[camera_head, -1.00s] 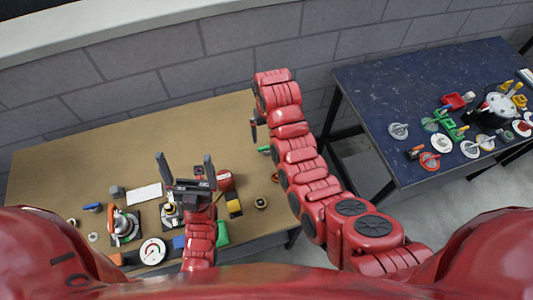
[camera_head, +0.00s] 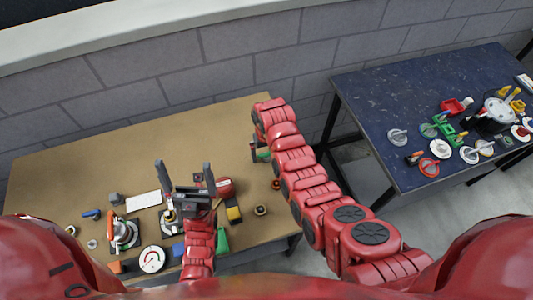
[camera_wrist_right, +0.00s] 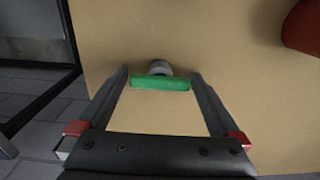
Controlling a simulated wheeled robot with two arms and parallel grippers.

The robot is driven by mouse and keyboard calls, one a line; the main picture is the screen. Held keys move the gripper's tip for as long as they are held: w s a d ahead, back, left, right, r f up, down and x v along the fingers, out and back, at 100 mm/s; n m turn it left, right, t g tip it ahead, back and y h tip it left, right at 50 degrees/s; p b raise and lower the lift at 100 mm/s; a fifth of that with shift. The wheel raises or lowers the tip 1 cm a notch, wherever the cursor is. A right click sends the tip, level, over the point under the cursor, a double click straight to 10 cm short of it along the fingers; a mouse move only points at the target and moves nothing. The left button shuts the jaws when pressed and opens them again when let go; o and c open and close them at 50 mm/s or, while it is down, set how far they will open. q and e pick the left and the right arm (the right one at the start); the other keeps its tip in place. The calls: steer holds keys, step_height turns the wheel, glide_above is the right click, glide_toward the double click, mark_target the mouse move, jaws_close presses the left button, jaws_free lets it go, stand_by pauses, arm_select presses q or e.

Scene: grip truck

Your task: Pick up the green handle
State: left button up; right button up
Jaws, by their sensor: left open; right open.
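The green handle (camera_wrist_right: 160,83) lies crosswise between the fingertips of my right gripper (camera_wrist_right: 160,76) in the right wrist view, with a round grey base (camera_wrist_right: 160,67) behind it. The right fingers are open, one near each end of the handle; I cannot tell whether they touch it. In the head view the handle (camera_head: 263,155) is partly hidden by my right gripper (camera_head: 256,153), which is low over the right part of the brown table (camera_head: 100,165). My left gripper (camera_head: 184,170) is open and empty, pointing up above the table's front part.
A red rounded object (camera_head: 225,187) stands left of the right gripper; a red shape (camera_wrist_right: 302,27) shows in the right wrist view. A gauge (camera_head: 152,259) and several small parts lie at the front left. A dark blue table (camera_head: 390,95) with parts stands right. The brown table's back is clear.

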steer(key=shift+c, duration=0.2)
steer(key=c, duration=1.2)
steer(key=shift+o, duration=0.2)
